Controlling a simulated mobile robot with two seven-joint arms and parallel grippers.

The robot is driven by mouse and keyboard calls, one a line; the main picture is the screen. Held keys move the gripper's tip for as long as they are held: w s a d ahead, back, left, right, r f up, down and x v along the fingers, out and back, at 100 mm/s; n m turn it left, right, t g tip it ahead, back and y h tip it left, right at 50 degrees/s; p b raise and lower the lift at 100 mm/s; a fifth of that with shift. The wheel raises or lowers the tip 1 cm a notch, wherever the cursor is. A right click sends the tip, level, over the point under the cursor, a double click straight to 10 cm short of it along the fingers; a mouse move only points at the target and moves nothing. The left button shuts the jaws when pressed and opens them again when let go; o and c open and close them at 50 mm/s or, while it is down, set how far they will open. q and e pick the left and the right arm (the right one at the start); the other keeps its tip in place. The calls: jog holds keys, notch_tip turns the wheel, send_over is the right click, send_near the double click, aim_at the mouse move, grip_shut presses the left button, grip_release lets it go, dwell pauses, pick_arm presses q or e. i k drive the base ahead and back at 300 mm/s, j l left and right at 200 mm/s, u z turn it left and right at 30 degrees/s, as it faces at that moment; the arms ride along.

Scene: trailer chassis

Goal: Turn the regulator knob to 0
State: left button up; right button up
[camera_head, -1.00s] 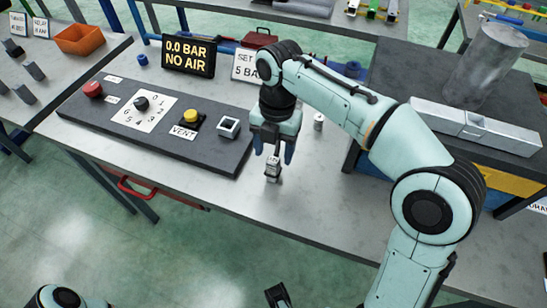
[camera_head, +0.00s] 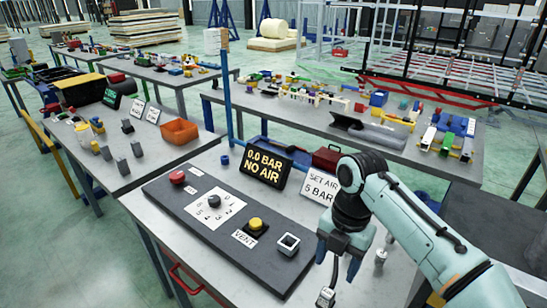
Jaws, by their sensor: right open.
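The regulator knob (camera_head: 214,201) is a small dark knob on a white dial plate (camera_head: 231,221) printed with digits. The plate lies on a dark panel (camera_head: 180,214) on the grey bench. Where the knob points is too small to tell. A display (camera_head: 265,168) behind the panel reads "0.0 BAR NO AIR". My right gripper (camera_head: 339,262) points down past the panel's right end, apart from the knob. It is open, with nothing seen between its fingers. A small metal fitting (camera_head: 326,297) stands on the bench below it. My left gripper is out of view.
The panel also carries a red button (camera_head: 177,177), a yellow VENT button (camera_head: 255,224) and a square socket (camera_head: 289,244). A "SET AIR 5 BAR" sign (camera_head: 322,187) stands close behind my right gripper. A red toolbox (camera_head: 327,158) stands behind it. Space above the panel is clear.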

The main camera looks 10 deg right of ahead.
aim_at(214, 201)
jog(key=k+j, duration=0.8)
